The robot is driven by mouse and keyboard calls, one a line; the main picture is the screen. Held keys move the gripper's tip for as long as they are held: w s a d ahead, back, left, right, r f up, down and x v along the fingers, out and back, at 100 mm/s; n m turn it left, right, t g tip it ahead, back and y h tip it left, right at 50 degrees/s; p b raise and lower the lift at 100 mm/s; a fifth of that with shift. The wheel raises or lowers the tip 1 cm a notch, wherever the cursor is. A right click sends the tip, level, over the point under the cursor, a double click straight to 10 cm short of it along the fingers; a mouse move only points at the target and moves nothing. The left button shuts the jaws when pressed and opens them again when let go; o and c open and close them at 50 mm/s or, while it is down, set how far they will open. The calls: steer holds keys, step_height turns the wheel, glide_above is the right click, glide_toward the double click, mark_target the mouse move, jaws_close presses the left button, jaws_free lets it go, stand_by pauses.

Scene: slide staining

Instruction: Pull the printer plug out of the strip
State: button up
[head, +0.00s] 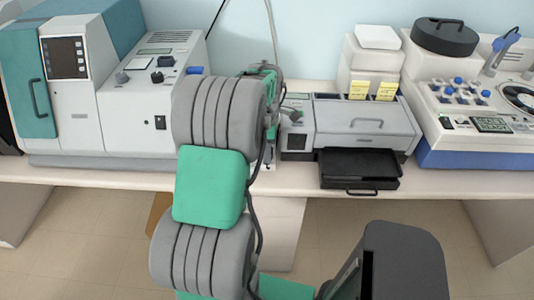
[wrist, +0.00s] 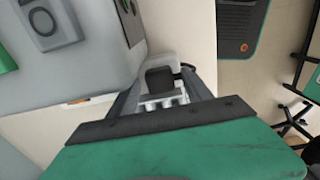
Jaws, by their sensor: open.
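A dark plug block (wrist: 160,80), which looks like the printer plug, sits at a pale power strip (wrist: 163,101) in the wrist view. My gripper (wrist: 163,72) is open, with one grey finger on each side of the dark block. I cannot tell whether either finger touches it. The lower part of the strip is hidden behind the gripper's dark bar and green body. In the head view my arm hides the plug and strip. The grey printer (head: 365,120) stands on the bench to the right of my arm, with its black tray (head: 358,168) out in front.
A teal and white machine (head: 70,75) fills the bench on the left. A white and blue device (head: 480,110) stands at the right. White boxes (head: 372,65) stand behind the printer. The bench's front edge (head: 450,184) is bare, with open floor below.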

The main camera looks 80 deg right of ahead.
stand_by(0.3)
jaws_close()
stand_by(0.5)
steer(key=shift+r, duration=0.1)
steer(key=shift+r+p, duration=1.9)
steer(key=shift+r, duration=1.05)
